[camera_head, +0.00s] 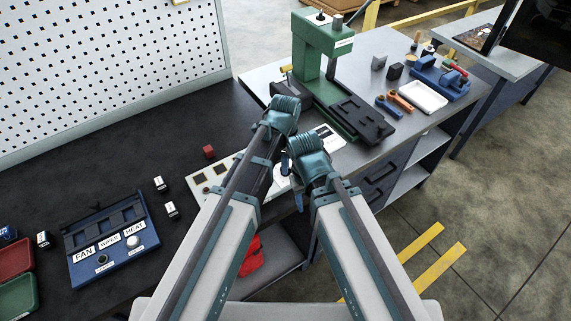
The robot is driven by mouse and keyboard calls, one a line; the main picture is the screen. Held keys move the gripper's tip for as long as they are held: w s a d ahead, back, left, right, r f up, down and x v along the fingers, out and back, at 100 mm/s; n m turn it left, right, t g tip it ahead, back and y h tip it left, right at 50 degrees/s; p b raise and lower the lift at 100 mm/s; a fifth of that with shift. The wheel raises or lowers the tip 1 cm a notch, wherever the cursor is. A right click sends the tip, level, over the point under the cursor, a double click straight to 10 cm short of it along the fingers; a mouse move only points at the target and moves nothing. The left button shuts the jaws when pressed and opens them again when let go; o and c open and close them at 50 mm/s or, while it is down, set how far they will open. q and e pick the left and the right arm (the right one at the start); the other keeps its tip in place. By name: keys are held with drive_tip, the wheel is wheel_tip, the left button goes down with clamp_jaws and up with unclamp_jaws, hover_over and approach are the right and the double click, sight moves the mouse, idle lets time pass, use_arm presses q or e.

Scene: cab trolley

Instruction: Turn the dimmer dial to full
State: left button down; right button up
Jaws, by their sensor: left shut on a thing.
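A pale control panel (207,179) with dark square switches lies on the black bench, partly covered by my left arm. A white round dial face (280,174) shows at its right end, between my two arms. My left gripper (286,162) is at this dial face, mostly hidden by my own arm links. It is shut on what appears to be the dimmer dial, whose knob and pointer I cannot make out. My right arm reaches in close beside it on the right. Its gripper jaws cannot be made out.
A blue tray (113,271) with FAN, WIPER and HEAT labels and knobs sits at left. Small black-and-white blocks (172,210) and a red cube (209,152) lie near the panel. A green press (319,42) stands behind. Red and green bins (16,258) are at far left.

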use_arm(q)
drive_tip(key=shift+m, duration=0.3)
idle(0.4)
drive_tip(key=c, duration=0.9)
unclamp_jaws()
wheel_tip(320, 180, up, 14)
drive_tip(key=p, duration=1.3)
drive_tip(key=shift+f+p, duration=0.1)
drive_tip(key=shift+p, duration=0.3)
